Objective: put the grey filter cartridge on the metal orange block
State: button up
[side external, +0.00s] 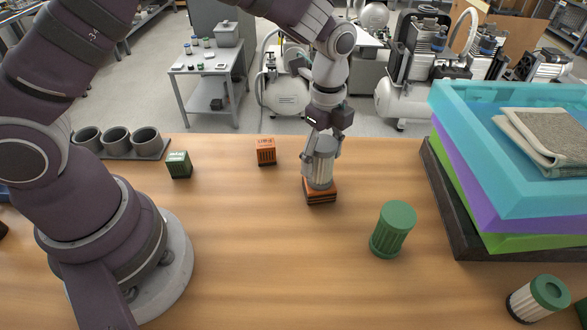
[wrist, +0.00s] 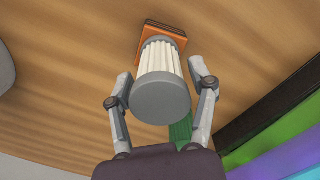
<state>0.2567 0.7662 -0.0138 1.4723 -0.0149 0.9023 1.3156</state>
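The grey filter cartridge (side external: 320,163), with a white pleated body and grey end caps, stands upright on an orange block (side external: 320,192) with dark bands. In the wrist view the cartridge (wrist: 160,95) is seen end-on from above, with the orange block (wrist: 163,30) beneath its far end. My gripper (side external: 321,155) is around the cartridge from above. In the wrist view its fingers (wrist: 161,85) stand on either side with small gaps, so it looks open. A second orange block (side external: 266,152) with dark lettering, too small to read, stands apart, to the left and farther back.
A green lettered block (side external: 179,165) and a holder with grey cups (side external: 120,146) stand at the left. A green cartridge (side external: 393,230) stands right of my gripper; a white and green one (side external: 540,298) lies front right. Stacked coloured crates (side external: 470,170) fill the right. The table's middle front is clear.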

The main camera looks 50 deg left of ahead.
jog(key=shift+o, duration=0.5)
notch_tip(320, 180, up, 13)
jog(key=s+a+r+n+t, duration=0.1)
jog(key=s+a+n+t, duration=0.4)
jog(key=s+n, duration=0.8)
jog(key=a+n, duration=0.3)
jog(key=n, duration=0.2)
jog(key=shift+s+r+t, duration=0.15)
jog(key=shift+s+t, duration=0.15)
